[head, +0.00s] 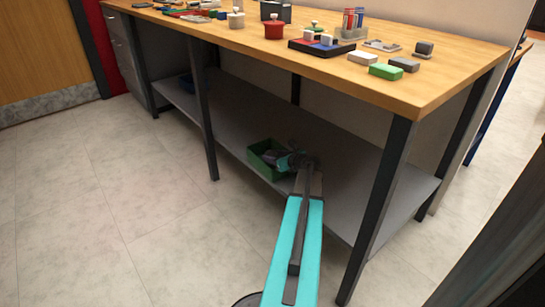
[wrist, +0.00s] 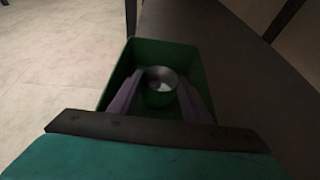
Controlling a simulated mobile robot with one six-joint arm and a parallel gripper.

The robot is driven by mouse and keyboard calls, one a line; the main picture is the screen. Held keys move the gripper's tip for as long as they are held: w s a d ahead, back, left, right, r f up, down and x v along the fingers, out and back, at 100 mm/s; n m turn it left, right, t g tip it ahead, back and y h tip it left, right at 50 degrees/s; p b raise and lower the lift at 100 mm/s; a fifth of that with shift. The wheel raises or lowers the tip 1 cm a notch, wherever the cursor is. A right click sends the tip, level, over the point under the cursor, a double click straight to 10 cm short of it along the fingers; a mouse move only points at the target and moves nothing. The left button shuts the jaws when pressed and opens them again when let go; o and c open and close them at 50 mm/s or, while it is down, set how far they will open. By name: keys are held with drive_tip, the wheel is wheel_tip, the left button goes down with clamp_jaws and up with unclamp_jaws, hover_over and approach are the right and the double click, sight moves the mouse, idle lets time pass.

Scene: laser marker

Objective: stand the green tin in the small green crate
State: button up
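The green tin (wrist: 159,97) with a shiny metal top stands upright, as it looks, inside the small green crate (wrist: 194,62) in the wrist view. My gripper (wrist: 160,76) reaches down into the crate with one purple finger on each side of the tin. The fingertips are very close to the tin's rim; I cannot tell whether they press on it. In the head view the crate (head: 257,164) stands on the lower shelf, and my gripper (head: 275,158) is over it. The tin cannot be made out there.
The grey lower shelf (head: 335,186) has free room right of the crate. The wooden worktop (head: 310,64) above carries blocks, pots and holders. Dark table legs (head: 380,200) stand on either side of my arm.

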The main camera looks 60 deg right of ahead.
drive_tip(key=o, duration=0.3)
drive_tip(key=shift+o, duration=0.2)
drive_tip(key=shift+r, duration=0.1)
drive_tip(key=shift+r, duration=0.4)
drive_tip(key=p+v, duration=0.4)
drive_tip(key=v, duration=0.8)
drive_tip(key=shift+r, duration=0.2)
